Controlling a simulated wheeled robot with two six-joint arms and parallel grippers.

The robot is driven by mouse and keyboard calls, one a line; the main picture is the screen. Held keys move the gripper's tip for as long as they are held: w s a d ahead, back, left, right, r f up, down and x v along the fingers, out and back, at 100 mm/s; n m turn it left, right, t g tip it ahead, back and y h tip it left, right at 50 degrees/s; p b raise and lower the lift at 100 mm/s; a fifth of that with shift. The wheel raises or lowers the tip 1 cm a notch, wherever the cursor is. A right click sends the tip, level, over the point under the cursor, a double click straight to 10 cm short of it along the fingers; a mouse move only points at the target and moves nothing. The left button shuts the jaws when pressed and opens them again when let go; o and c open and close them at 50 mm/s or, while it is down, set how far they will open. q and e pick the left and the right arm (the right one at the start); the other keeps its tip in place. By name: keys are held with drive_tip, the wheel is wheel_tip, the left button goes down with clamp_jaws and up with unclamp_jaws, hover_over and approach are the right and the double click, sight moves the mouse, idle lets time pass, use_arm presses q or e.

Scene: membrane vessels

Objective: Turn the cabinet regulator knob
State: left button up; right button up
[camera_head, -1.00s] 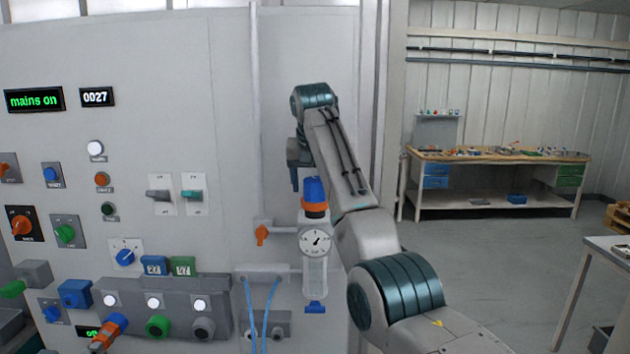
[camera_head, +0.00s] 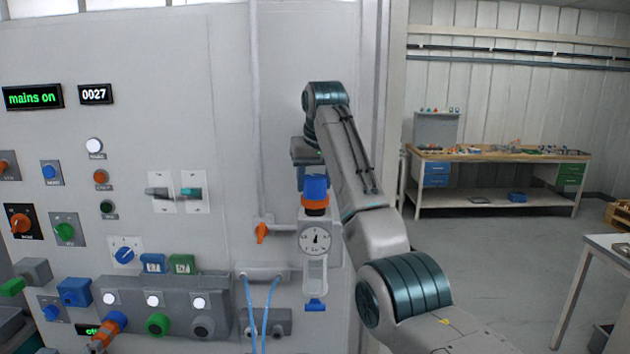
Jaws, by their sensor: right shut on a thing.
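The regulator's blue knob (camera_head: 316,187) sits above an orange ring (camera_head: 316,205) on the right part of the cabinet front. Below it is a round white gauge (camera_head: 315,239) with its needle pointing about straight up, and a clear bowl under that. My right gripper (camera_head: 309,178) comes down from above and is shut on the blue knob. Its fingers are partly hidden behind the knob and my arm. My left gripper is out of view.
An orange valve handle (camera_head: 262,233) is close left of the gauge. Blue tubes (camera_head: 262,305) hang lower left. Switches, lamps and knobs fill the cabinet's left side. A workbench (camera_head: 495,153) stands far right, with open floor before it.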

drive_tip(key=n+y, duration=0.1)
drive_tip(key=n, duration=0.1)
drive_tip(key=n+g, duration=0.1)
drive_tip(key=n, duration=0.2)
drive_tip(key=shift+r+n+y, duration=0.1)
drive_tip(key=shift+n+y, duration=0.2)
drive_tip(key=shift+y, duration=0.1)
idle(0.3)
drive_tip(key=o, duration=1)
drive_tip(key=shift+s+a+r, duration=0.1)
drive_tip(key=shift+s+a, duration=0.05)
drive_tip(key=shift+s, duration=0.1)
drive_tip(key=shift+w, duration=0.1)
